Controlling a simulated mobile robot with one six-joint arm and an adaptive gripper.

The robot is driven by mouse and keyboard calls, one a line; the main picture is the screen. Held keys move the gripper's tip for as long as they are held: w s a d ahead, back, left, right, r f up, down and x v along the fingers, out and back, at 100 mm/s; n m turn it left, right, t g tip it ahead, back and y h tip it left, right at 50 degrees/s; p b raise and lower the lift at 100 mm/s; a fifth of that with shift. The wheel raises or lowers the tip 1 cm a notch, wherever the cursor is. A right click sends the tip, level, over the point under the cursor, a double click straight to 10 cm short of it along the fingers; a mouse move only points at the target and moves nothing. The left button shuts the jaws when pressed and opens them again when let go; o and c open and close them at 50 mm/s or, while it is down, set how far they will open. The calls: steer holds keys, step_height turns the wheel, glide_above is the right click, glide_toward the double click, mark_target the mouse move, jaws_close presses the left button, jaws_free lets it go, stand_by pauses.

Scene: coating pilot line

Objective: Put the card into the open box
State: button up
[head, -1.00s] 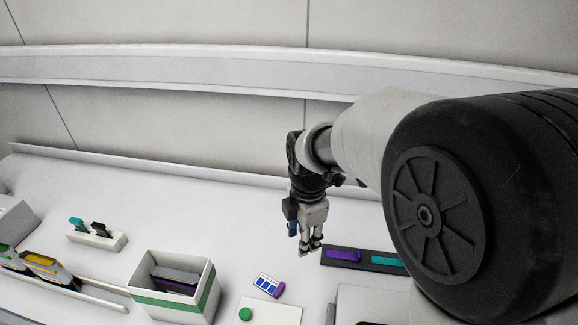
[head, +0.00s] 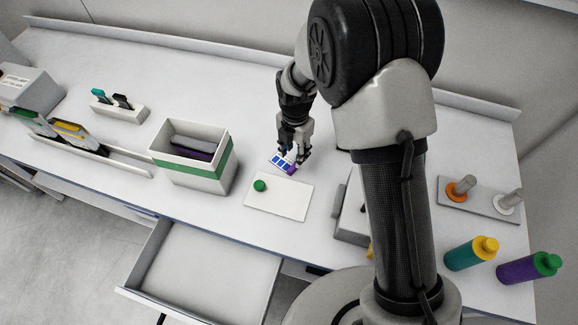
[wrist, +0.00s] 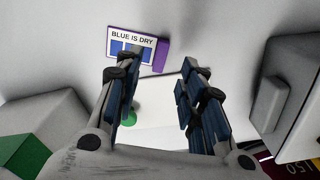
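The card (head: 281,161), white with blue squares and a purple end, lies flat on the bench. In the wrist view the card (wrist: 131,47) reads "BLUE IS DRY" and lies beyond the fingertips, towards the left finger. My gripper (head: 294,156) points down at the card and partly covers it in the head view. In the wrist view my gripper (wrist: 158,74) is open, with nothing between its fingers. The open box (head: 220,172), white with a green band, stands left of the card. Dark and purple pieces lie inside it.
A white plate (head: 285,203) with a green knob lies just in front of the card. A slotted holder (head: 130,113) and a rail with upright cards (head: 110,157) are at left. An open drawer (head: 205,275) juts out in front. Bottles (head: 470,253) stand at right.

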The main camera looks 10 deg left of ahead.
mark_target(294, 167)
steer(key=f, duration=0.3)
steer(key=f+b, duration=0.1)
steer(key=f, duration=0.2)
steer(key=shift+s+f, duration=0.2)
steer(key=shift+f, duration=0.05)
steer(key=shift+r, duration=0.1)
steer(key=shift+c, duration=0.6)
jaws_close()
